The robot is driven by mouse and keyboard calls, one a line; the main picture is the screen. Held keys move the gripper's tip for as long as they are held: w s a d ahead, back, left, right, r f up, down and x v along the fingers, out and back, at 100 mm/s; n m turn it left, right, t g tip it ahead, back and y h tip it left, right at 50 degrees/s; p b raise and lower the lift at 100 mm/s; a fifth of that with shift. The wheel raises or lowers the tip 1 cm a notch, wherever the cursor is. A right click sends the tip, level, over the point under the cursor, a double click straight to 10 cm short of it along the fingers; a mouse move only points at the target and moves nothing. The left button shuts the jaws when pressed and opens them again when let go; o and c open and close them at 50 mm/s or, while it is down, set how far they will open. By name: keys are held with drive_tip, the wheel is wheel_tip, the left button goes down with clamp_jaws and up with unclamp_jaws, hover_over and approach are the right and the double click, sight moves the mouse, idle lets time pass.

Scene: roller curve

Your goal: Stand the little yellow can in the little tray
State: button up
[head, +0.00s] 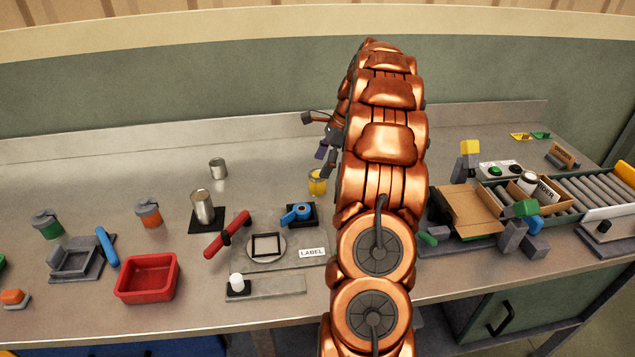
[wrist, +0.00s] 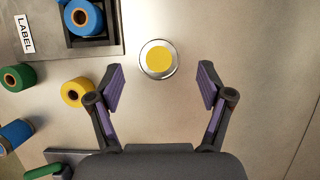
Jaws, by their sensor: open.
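The little yellow can (head: 317,182) stands on the bench just left of my arm, which partly hides it in the head view. In the wrist view the can (wrist: 158,59) shows from above as a yellow disc with a silver rim. My gripper (wrist: 162,88) is open and empty, its two purple-padded fingers spread wide; the can appears just beyond the fingertips, apart from them. In the head view my gripper (head: 325,147) is above and behind the can, partly hidden by my arm.
A blue tape roll (head: 300,212) sits close left of the can. A cardboard box (head: 466,208) stands right of my arm.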

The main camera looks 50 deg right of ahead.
sight(318, 174)
drive_tip(key=shift+p+x, duration=0.75)
drive_tip(key=shift+x, duration=1.45)
drive_tip(key=shift+c, duration=0.4)
drive_tip(key=c, duration=1.4)
drive_tip(key=shift+r, duration=0.15)
